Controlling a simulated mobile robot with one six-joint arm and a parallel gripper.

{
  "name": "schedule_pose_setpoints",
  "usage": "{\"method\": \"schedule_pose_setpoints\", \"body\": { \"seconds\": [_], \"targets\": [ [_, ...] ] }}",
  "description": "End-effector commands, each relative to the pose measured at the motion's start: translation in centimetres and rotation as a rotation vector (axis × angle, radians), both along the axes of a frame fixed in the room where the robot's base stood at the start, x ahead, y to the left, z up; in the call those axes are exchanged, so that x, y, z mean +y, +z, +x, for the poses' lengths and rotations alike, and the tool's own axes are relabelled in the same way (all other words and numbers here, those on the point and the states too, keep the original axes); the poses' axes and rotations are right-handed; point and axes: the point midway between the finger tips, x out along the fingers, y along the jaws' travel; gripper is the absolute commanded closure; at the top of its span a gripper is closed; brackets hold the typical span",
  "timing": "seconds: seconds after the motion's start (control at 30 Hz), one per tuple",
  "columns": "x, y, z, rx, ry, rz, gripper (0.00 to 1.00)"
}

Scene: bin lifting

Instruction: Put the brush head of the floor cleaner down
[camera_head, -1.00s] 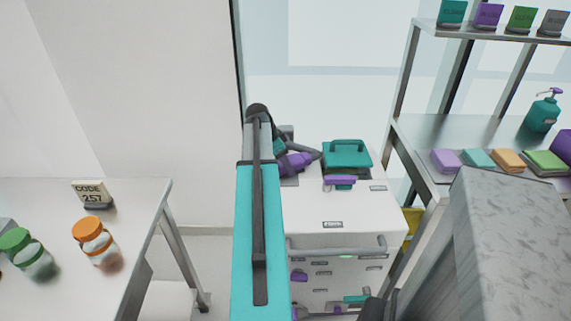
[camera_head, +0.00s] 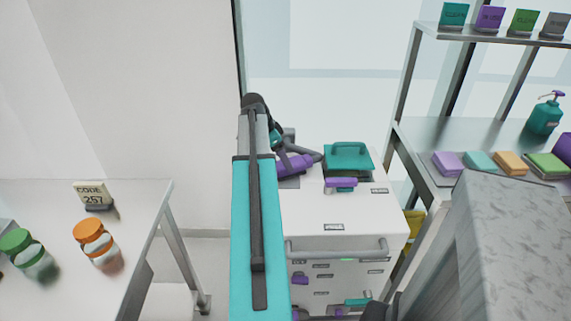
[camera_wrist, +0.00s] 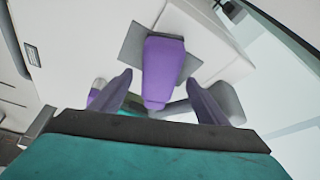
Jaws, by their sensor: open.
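The floor cleaner (camera_head: 340,215) is a white box-shaped machine with a teal lidded part (camera_head: 348,157) on top. A purple lever (camera_wrist: 163,68) on a grey plate stands at its top left; in the head view it shows as a purple piece (camera_head: 294,165) beside my arm. My gripper (camera_wrist: 160,78) is open, with one dark purple finger on each side of the lever and visible gaps between. I cannot tell whether the fingers reach past its end. My teal arm hides part of the machine's left side. I cannot make out the brush head.
A table (camera_head: 135,200) with jars and a code sign (camera_head: 93,195) stands at the left. A metal shelf (camera_head: 430,130) with coloured blocks and a soap bottle (camera_head: 545,115) is at the right. A grey speckled block (camera_head: 515,240) stands in front of it.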

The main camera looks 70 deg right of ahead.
Motion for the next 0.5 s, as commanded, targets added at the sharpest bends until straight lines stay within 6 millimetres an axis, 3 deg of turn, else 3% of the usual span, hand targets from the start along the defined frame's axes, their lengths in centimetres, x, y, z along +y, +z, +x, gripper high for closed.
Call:
{"method": "schedule_pose_setpoints", "body": {
  "seconds": [0.5],
  "targets": [
    [1.7,6.0,1.8,-0.001,0.0,-0.001,0.31]
  ]
}}
